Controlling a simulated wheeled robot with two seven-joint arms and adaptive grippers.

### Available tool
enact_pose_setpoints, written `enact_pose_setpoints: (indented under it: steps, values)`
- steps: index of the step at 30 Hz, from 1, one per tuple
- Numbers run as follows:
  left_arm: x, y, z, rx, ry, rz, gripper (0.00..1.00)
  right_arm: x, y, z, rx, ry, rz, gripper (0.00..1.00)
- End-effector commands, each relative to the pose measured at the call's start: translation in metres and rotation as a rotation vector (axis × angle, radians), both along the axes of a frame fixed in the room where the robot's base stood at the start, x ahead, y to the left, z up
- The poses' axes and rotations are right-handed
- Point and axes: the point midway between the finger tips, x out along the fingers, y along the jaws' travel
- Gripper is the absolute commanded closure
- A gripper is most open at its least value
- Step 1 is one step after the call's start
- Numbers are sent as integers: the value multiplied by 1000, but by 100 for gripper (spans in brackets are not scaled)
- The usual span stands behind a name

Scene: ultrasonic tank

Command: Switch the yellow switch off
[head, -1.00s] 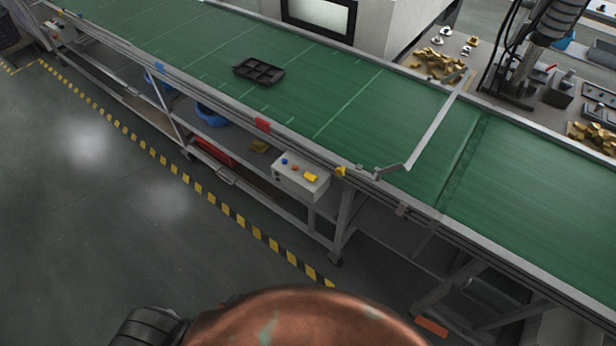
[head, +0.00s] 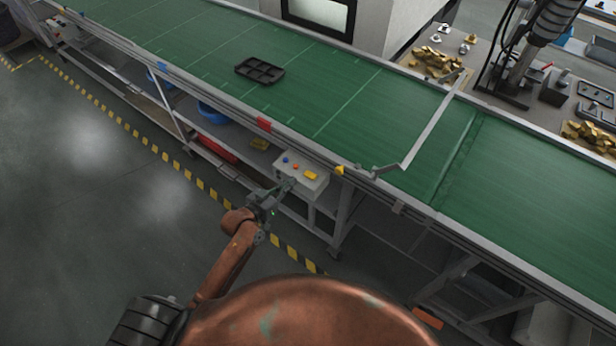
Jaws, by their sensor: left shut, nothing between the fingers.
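The yellow switch (head: 310,174) is on the top right part of a light grey control box (head: 313,186) fixed to the front side of the conveyor. A blue button (head: 285,159) and an orange-red button (head: 295,166) are to its left on the same box. My left gripper (head: 289,184) is shut and empty at the box's front left edge, left of and below the yellow switch. It is apart from the switch; whether it touches the box I cannot tell. My right gripper is not in view.
The green conveyor belt (head: 350,110) runs behind the box, with a black compartment tray (head: 260,71) on it. A metal guide bar (head: 432,124) crosses the belt at the right. A yellow-black floor stripe (head: 200,187) runs along the front; the grey floor is clear.

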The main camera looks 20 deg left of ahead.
Motion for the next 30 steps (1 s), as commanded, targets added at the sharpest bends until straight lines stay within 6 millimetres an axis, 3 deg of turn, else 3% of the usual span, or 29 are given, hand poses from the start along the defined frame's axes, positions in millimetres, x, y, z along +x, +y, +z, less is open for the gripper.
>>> enact_pose_setpoints:
  steps: [8,21,24,30]
  values:
    - [16,-6,-3,-2,0,2,100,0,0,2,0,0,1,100]
    - [94,-38,-24,-2,0,2,100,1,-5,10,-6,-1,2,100]
    - [89,-38,-44,0,5,2,100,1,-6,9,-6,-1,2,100]
    - [88,-40,-61,0,2,2,100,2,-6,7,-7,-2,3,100]
